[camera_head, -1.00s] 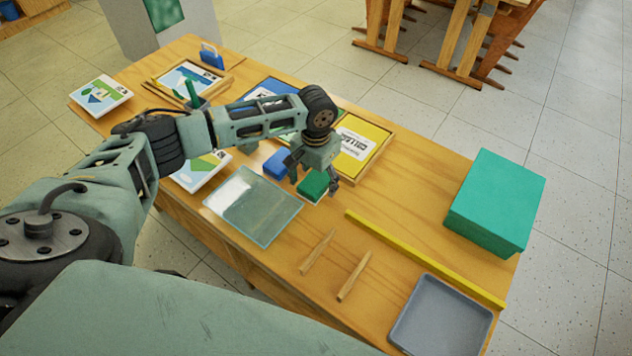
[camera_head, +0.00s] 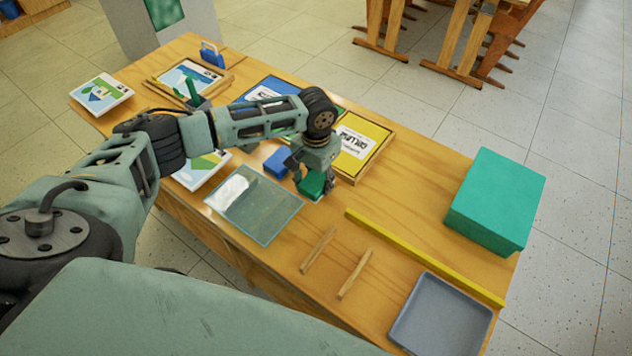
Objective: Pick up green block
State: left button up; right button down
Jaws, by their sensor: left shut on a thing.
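The small green block (camera_head: 311,184) is at the middle of the wooden table, just right of the glass sheet. My left gripper (camera_head: 313,190) reaches down over it, with its fingers shut on the block's sides. The gripper covers part of the block, and I cannot tell whether the block is clear of the table. A blue block (camera_head: 277,161) lies close to its left, apart from the fingers. My right gripper is not in the view.
The glass sheet (camera_head: 262,218), two wooden sticks (camera_head: 318,250), a yellow bar (camera_head: 420,256) and a grey tray (camera_head: 442,318) lie near. A large green box (camera_head: 497,195) stands at the right. A framed yellow panel (camera_head: 365,143) lies behind. Bare table (camera_head: 400,200) shows between.

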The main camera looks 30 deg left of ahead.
aim_at(316, 179)
pick_arm(q)
jog(key=shift+w+r, duration=0.1)
jog(key=shift+r, duration=0.45)
notch_tip(316, 179, up, 3)
jog(key=shift+f+b, duration=0.1)
jog(key=shift+b, duration=0.3)
jog(key=s+a+r, duration=0.3)
jog(key=s+r, duration=0.4)
jog(key=s, duration=0.4)
jog(key=shift+s+a+b, duration=0.15)
jog(key=shift+a+b, duration=0.1)
jog(key=shift+b, duration=0.15)
